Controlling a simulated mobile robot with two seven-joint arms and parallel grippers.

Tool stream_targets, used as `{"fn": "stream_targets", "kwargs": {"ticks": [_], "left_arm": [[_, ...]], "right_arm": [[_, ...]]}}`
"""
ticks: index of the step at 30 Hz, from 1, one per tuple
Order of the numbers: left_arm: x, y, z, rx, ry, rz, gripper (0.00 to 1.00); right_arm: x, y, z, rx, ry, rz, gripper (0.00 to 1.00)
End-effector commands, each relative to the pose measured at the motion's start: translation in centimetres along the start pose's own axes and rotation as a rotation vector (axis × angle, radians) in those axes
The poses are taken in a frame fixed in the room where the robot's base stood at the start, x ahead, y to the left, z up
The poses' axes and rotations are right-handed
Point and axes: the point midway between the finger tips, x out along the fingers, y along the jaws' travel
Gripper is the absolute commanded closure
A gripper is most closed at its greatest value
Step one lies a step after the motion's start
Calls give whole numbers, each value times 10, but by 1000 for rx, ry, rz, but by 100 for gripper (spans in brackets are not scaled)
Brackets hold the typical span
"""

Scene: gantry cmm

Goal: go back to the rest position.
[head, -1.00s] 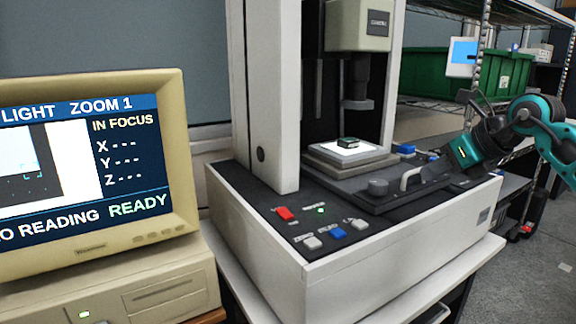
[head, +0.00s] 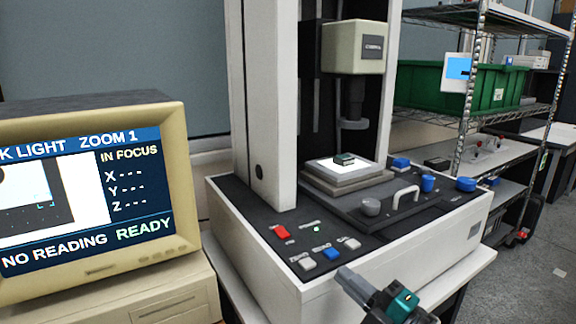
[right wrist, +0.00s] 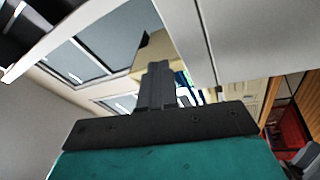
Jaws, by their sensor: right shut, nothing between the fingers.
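My right gripper (head: 350,280) is low in the head view, in front of the measuring machine's front face, its fingers pointing up and left. It is shut and empty. In the right wrist view its closed fingers (right wrist: 157,85) stick up from the dark palm, with nothing between them. The measuring machine (head: 370,262) stands in the middle of the head view. A small dark green part (head: 344,158) sits on its bright stage (head: 331,169) below the lens column. My left gripper does not show.
A beige monitor (head: 178,190) at left reads "NO READING" and "READY". A wire shelf with a green bin (head: 420,85) stands behind right. Open floor (head: 540,265) lies at right.

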Motion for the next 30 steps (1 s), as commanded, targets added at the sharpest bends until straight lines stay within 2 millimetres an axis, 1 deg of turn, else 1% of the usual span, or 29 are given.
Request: {"fn": "stream_targets", "kwargs": {"ticks": [1, 2, 5, 6, 8, 9, 11, 12, 15, 16, 18, 21, 30], "left_arm": [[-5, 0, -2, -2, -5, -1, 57], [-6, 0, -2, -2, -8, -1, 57], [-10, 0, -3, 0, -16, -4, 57], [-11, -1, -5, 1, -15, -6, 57], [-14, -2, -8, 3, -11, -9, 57], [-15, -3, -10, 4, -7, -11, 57], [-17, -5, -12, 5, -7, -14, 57], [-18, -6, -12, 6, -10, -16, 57], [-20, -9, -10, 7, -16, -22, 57], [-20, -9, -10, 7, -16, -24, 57], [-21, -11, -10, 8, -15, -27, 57], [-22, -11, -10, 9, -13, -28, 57], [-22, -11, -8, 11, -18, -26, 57]], "right_arm": [[-14, -10, 1, 124, -84, 8, 100], [-22, -17, 3, 193, -136, 12, 100], [-58, -45, 10, 441, -327, 15, 100], [-75, -59, 11, 541, -408, 12, 100], [-103, -80, 9, 689, -532, 0, 100], [-122, -94, 6, 782, -613, -9, 100], [-149, -114, 0, 910, -726, -25, 100], [-167, -127, -6, 986, -794, -37, 100], [-203, -150, -23, 1140, -932, -63, 100], [-211, -156, -27, 1174, -964, -70, 100], [-226, -164, -36, 1235, -1017, -81, 100], [-236, -170, -42, 1278, -1056, -89, 100], [-237, -172, -43, 1283, -1061, -92, 100]]}}
